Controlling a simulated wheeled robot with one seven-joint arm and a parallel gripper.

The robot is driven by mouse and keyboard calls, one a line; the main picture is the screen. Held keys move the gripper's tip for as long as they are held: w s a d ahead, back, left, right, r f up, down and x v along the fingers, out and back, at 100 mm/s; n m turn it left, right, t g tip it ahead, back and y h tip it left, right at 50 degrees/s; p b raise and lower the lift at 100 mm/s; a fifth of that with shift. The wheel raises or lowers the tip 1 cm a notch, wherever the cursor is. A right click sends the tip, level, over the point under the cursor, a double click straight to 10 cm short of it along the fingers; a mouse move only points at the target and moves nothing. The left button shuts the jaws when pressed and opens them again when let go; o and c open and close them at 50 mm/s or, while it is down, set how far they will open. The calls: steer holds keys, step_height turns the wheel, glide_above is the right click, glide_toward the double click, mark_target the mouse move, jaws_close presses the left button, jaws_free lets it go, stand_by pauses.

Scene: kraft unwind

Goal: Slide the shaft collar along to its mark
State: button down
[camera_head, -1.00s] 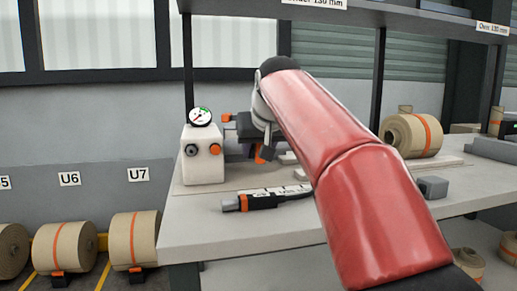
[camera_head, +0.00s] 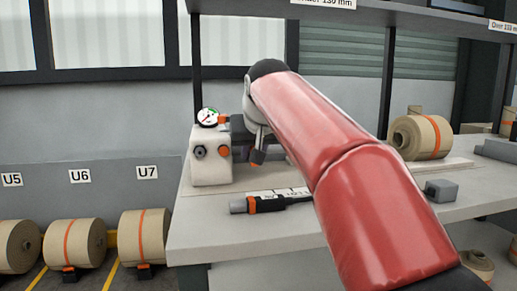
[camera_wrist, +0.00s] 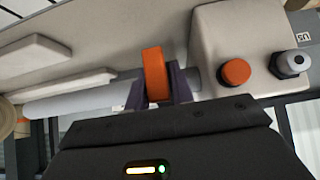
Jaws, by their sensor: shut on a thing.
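The shaft collar is an orange ring (camera_wrist: 155,72) in the wrist view. It sits around the pale grey shaft (camera_wrist: 80,102), which runs across the view into the white block. My gripper (camera_wrist: 158,84) is shut on the collar, with a dark purple finger on each side of it. A short stretch of shaft shows between the collar and the white block (camera_wrist: 225,45). In the head view my gripper (camera_head: 250,140) is close beside the white block (camera_head: 211,163), and my red arm hides much of the shaft. I cannot make out the mark.
The block carries an orange button (camera_wrist: 236,72), a grey knob (camera_wrist: 291,63) and a dial gauge (camera_head: 208,117). A black and orange tool (camera_head: 270,203) lies at the front of the bench (camera_head: 225,235). A kraft roll (camera_head: 420,137) and a grey block (camera_head: 441,190) are to the right.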

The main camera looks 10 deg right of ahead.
steer(key=c, duration=1.3)
jaws_free()
steer(key=shift+a, duration=0.35)
steer(key=shift+d, duration=0.1)
steer(key=p+v, duration=0.1)
steer(key=v, duration=0.7)
steer(key=shift+f, duration=0.1)
